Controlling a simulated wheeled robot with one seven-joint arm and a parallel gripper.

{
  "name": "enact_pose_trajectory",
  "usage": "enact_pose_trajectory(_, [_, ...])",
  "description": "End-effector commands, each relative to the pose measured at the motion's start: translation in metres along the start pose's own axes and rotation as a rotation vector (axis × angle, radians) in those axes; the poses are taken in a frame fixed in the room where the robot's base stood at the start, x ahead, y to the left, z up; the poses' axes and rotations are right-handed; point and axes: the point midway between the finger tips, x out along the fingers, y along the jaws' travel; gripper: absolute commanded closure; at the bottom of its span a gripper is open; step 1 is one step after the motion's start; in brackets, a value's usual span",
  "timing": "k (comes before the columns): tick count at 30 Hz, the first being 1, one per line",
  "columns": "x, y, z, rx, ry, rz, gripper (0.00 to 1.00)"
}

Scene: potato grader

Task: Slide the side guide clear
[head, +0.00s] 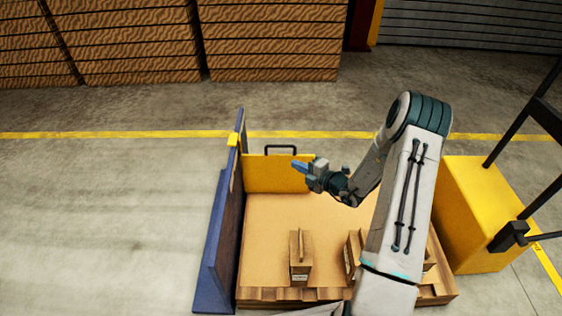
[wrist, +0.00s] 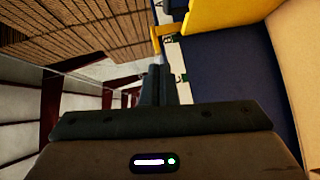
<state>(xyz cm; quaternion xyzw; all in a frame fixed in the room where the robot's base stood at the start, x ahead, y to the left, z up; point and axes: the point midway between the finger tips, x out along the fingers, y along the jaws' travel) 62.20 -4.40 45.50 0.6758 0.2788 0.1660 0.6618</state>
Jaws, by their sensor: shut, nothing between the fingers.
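A yellow panel (head: 272,174) with a dark handle (head: 281,147) on top stands upright at the far end of a tan board surface (head: 270,220). A tall blue panel (head: 222,230) stands along the left side, with a small yellow piece (head: 233,141) on its top edge. I cannot tell for certain which panel is the side guide. My gripper (head: 298,165) is shut and empty, pointing left in front of or above the yellow panel. In the wrist view my shut fingers (wrist: 158,85) point toward a yellow edge (wrist: 215,15), with a dark blue face (wrist: 240,80) to the right.
A small carton (head: 300,256) lies on the board, with others partly hidden behind my arm. A yellow box-shaped unit (head: 480,210) and a black frame (head: 530,120) stand at right. Large wooden stacks (head: 130,45) are at the back. The floor at left is clear.

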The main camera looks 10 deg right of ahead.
Motion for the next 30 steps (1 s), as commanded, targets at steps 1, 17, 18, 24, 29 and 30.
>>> enact_pose_trajectory(1, [0.000, -0.012, 0.006, 0.034, -0.022, 0.005, 1.00])
enact_pose_trajectory(17, [0.075, -0.021, 0.015, 0.075, -0.046, 0.014, 1.00])
enact_pose_trajectory(18, [0.084, -0.021, 0.015, 0.075, -0.046, 0.014, 1.00])
enact_pose_trajectory(24, [0.112, -0.021, 0.030, 0.074, -0.050, 0.013, 1.00])
enact_pose_trajectory(29, [0.122, -0.020, 0.042, 0.076, -0.050, 0.012, 1.00])
enact_pose_trajectory(30, [0.124, -0.020, 0.044, 0.077, -0.050, 0.012, 1.00])
